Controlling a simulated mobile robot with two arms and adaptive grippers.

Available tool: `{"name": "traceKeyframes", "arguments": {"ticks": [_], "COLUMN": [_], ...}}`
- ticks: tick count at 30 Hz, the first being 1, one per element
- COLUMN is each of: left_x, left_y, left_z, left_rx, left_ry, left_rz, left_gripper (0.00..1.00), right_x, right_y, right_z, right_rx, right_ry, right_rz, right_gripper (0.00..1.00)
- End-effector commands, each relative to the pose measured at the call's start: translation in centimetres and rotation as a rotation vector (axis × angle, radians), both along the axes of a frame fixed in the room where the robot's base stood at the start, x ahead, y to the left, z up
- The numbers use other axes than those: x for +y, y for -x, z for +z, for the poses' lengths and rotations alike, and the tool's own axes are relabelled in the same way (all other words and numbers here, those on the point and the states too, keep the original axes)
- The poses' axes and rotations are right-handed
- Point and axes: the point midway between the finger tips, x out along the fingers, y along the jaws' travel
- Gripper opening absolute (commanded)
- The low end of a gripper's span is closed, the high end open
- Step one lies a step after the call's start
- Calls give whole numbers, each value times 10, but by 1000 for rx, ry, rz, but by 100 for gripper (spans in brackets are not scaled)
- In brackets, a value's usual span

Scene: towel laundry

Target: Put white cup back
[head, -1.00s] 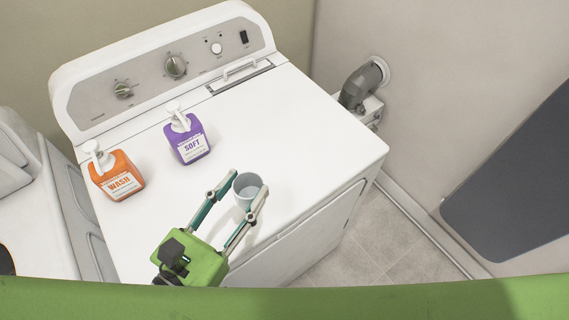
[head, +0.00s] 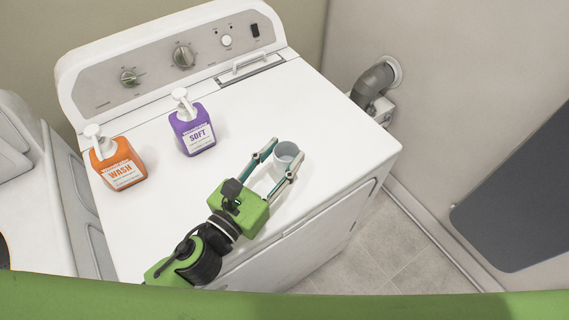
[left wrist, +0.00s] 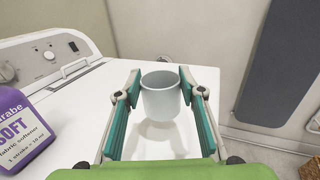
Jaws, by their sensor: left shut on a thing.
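The white cup (head: 289,153), open end up, is between the fingertips of my left gripper (head: 286,149), over the front right part of the white machine's top. My left gripper is shut on the cup, with one finger on each side. In the left wrist view the cup (left wrist: 160,98) is upright and looks empty, between the fingertips (left wrist: 160,88). A faint shadow lies below it; I cannot tell how far its base is from the surface. My right gripper is not in view.
The white machine top (head: 330,125) has free room right of and behind the cup. An orange WASH bottle (head: 119,168) and a purple SOFT bottle (head: 193,132) stand to the left. The control panel (head: 165,65) rises at the back. The top's right edge drops to the floor.

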Motion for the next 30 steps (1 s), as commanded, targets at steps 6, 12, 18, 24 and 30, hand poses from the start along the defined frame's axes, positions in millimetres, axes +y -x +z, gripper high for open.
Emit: {"name": "traceKeyframes", "arguments": {"ticks": [6,12,18,24,30], "left_x": [-5,-6,-6,-6,-6], "left_y": [-13,-15,-15,-15,-15], "left_z": [-16,-45,-50,-52,-53], "left_rx": [-2,3,-1,-1,-1], "left_ry": [0,2,0,0,0], "left_rz": [1,2,0,0,-1], "left_gripper": [21,21,21,21,53], "right_x": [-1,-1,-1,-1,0], "right_y": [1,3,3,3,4], "right_z": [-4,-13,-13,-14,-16], "right_rx": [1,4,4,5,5], "right_ry": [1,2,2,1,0], "right_rz": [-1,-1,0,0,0], "right_gripper": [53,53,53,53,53]}}
